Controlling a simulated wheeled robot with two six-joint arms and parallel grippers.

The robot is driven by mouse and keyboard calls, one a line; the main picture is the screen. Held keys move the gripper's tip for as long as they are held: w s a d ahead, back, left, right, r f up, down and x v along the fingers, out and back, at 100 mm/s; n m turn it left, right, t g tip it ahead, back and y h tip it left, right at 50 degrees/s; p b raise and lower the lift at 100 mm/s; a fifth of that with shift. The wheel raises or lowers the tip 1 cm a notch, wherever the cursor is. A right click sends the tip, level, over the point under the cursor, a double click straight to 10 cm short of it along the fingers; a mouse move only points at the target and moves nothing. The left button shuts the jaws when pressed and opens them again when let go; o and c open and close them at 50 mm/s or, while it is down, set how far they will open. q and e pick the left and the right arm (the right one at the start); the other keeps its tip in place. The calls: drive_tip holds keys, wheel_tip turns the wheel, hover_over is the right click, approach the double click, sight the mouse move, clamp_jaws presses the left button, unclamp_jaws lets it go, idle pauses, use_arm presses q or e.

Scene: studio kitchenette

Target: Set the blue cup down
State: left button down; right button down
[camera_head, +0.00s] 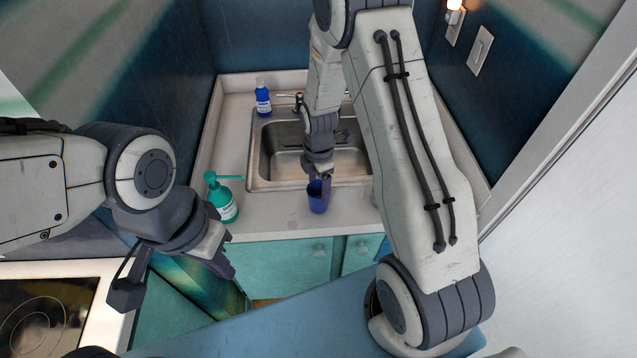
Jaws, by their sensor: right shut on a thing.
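The blue cup (317,200) is upright at the front edge of the counter, in front of the sink. My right gripper (321,178) reaches down to it and is shut on it. I cannot tell whether the cup's base touches the counter (270,216). My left gripper (222,266) is at the left, in front of the cabinets and away from the cup. The view does not show clearly whether its fingers are apart.
A green pump bottle (223,199) stands on the counter left of the cup. A blue bottle (262,99) stands behind it, by the metal sink (283,150). A stove (45,315) is at lower left. The counter between the pump bottle and the cup is clear.

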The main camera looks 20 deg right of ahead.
drive_tip(key=shift+f, duration=0.1)
drive_tip(key=shift+f, duration=0.1)
unclamp_jaws()
drive_tip(key=shift+r, duration=0.4)
wheel_tip(320, 180, up, 11)
drive_tip(key=b, duration=0.2)
drive_tip(key=s+a+r+m, duration=0.6)
drive_tip(key=s+a+r, duration=0.1)
drive_tip(key=s+a, duration=0.4)
drive_tip(key=s+a+m, duration=0.1)
drive_tip(key=s+m, duration=0.2)
drive_tip(key=s, duration=0.3)
drive_tip(key=s+a+r+m+y, duration=0.1)
drive_tip(key=s+a+m, duration=0.1)
drive_tip(key=s, duration=0.5)
drive_tip(key=shift+m, duration=0.6)
